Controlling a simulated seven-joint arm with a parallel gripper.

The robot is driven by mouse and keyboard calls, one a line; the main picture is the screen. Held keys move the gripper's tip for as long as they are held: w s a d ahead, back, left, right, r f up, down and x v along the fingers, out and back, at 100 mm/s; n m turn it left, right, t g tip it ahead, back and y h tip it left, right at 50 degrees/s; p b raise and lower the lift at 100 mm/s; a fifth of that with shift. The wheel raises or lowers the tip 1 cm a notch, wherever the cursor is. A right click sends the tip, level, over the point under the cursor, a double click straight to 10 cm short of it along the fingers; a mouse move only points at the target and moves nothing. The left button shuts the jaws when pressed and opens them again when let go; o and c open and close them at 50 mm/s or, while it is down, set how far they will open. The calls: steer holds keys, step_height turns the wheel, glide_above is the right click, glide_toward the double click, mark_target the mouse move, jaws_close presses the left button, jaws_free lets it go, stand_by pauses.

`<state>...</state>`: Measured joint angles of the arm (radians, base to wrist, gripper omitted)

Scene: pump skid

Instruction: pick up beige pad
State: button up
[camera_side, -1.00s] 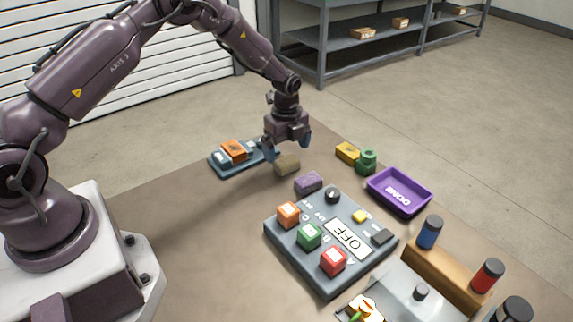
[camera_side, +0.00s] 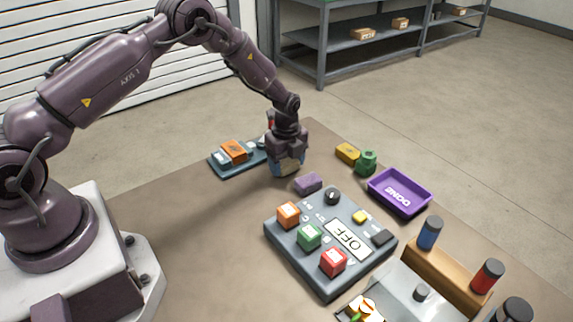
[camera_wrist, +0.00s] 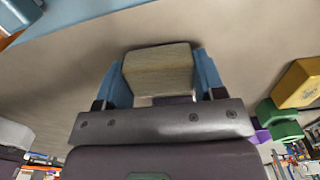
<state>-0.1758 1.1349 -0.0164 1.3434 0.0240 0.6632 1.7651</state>
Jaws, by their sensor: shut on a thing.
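The beige pad (camera_side: 286,165) is between the blue fingers of my gripper (camera_side: 286,169) in the side view, low over the brown table. In the wrist view the pad (camera_wrist: 159,70) sits between both fingers, and my gripper (camera_wrist: 162,80) is shut on it from two sides. The fingers hide part of the pad in the side view. I cannot tell whether the pad still touches the table.
A purple block (camera_side: 307,183) and a grey control panel (camera_side: 330,274) lie close in front. A blue tray with an orange block (camera_side: 234,151) is to the left. Yellow (camera_side: 347,153) and green (camera_side: 366,162) pieces and a purple DONE tray (camera_side: 372,199) are to the right.

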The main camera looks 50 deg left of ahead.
mark_target(287, 161)
steer(key=shift+r, duration=0.15)
steer(key=shift+r, duration=0.35)
step_height(287, 161, up, 2)
steer(key=shift+r, duration=0.2)
steer(key=s+d+r, duration=0.2)
steer(key=s+r, duration=0.7)
steer(key=s, duration=0.4)
steer(key=shift+s+d+r, duration=0.2)
steer(key=shift+s+r, duration=0.15)
steer(key=shift+s, duration=0.05)
